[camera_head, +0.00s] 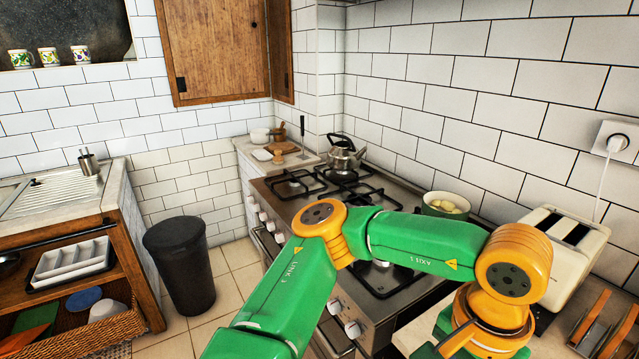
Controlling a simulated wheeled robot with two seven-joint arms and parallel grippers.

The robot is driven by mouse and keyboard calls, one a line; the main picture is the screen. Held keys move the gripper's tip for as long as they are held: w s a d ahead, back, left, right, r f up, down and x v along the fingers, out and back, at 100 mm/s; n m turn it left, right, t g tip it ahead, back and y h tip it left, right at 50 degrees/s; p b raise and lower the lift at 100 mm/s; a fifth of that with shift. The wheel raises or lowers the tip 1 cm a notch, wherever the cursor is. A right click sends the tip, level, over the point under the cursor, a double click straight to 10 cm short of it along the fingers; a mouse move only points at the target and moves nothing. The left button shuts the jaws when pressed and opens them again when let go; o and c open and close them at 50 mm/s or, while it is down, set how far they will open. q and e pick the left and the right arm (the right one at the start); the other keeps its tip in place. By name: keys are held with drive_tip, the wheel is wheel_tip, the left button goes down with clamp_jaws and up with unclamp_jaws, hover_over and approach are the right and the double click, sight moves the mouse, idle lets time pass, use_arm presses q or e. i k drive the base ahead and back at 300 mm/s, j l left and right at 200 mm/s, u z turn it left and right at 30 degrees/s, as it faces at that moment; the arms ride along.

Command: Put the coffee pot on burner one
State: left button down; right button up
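A silver kettle-like pot (343,157) with a dark handle stands upright at the far right of the gas stove (283,206); I cannot tell whether it is the coffee pot. The stove has several black-grated burners, and one empty burner (294,184) is at the far left. I cannot tell which is burner one. A green and orange arm of mine (330,240) crosses in front of the stove and hides part of its near side. Neither of my grippers is in view.
A green pot with pale food (446,205) stands beyond my arm. A cream toaster (565,255) and a wooden rack (606,320) are at right. A black bin (181,265) stands on the floor. The left counter (115,190) carries a dish drainer (55,194).

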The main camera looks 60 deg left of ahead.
sight(294, 177)
drive_tip(key=j, duration=0.5)
drive_tip(key=k+j+z, duration=0.1)
drive_tip(key=j, duration=0.35)
drive_tip(key=k+j, duration=0.1)
drive_tip(key=j, duration=0.4)
drive_tip(key=j+z, duration=0.1)
drive_tip(key=j, duration=0.4)
drive_tip(key=k+j, duration=0.15)
drive_tip(key=j, duration=0.3)
drive_tip(key=k+j, duration=0.1)
drive_tip(key=j, duration=0.4)
drive_tip(key=z, duration=0.05)
